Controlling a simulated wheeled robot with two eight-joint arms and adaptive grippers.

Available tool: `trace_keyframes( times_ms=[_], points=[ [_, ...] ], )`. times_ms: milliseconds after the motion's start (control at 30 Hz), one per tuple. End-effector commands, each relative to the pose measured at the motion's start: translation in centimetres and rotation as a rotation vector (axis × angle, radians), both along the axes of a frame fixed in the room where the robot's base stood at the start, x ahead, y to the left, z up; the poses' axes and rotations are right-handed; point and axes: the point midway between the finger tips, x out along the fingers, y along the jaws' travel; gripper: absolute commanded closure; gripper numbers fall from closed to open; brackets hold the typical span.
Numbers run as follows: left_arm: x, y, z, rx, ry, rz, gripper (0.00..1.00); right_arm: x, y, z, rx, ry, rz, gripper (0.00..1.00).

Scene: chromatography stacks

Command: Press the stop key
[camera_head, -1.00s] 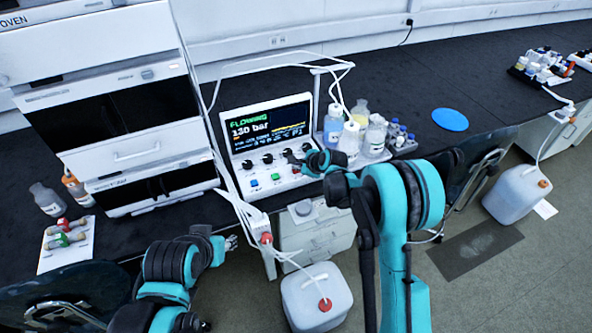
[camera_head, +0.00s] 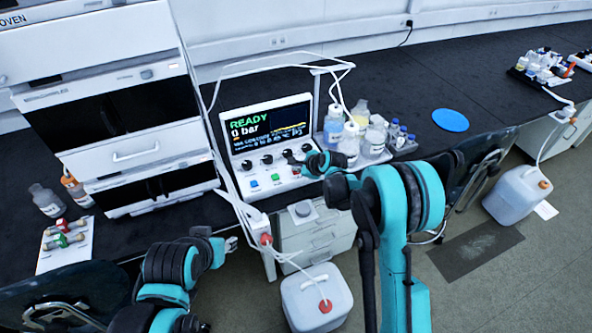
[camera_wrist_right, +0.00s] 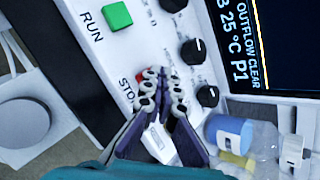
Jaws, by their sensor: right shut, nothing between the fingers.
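The control unit (camera_head: 248,160) stands on the bench with its screen (camera_head: 267,122) reading READY and 0 bar. Its green RUN key (camera_head: 275,178) also shows in the right wrist view (camera_wrist_right: 117,16). The red stop key (camera_wrist_right: 141,74), beside lettering that begins STO, is mostly hidden behind my right fingertips. My right gripper (camera_head: 291,157) is shut and empty, its tips (camera_wrist_right: 160,76) over the stop key. Whether they touch it I cannot tell. My left gripper (camera_head: 231,243) is low in front of the bench, away from the unit; its finger opening is unclear.
A row of black knobs (camera_head: 267,159) lies between the keys and the screen. Bottles (camera_head: 333,125) crowd the right side of the unit. Oven-like modules (camera_head: 125,120) stand to its left. A white canister (camera_head: 317,297) is on the floor below.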

Motion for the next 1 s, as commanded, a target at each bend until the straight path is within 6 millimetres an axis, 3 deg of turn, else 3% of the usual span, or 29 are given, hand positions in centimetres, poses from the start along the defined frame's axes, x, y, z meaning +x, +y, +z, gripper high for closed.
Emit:
trace_keyframes(
  times_ms=[267, 667, 1000],
  points=[
    [0.0, 0.0, 0.9, 0.000, 0.000, 0.000, 0.60, 0.0, 0.0, 1.6, 0.000, 0.000, 0.000, 1.00],
    [0.0, 0.0, 1.0, 0.000, 0.000, 0.000, 0.60, 0.0, 0.0, 1.8, 0.000, 0.000, 0.000, 1.00],
    [0.0, 0.0, 2.9, 0.000, 0.000, 0.000, 0.60, 0.0, 0.0, 4.8, 0.000, 0.000, 0.000, 1.00]
  ],
)
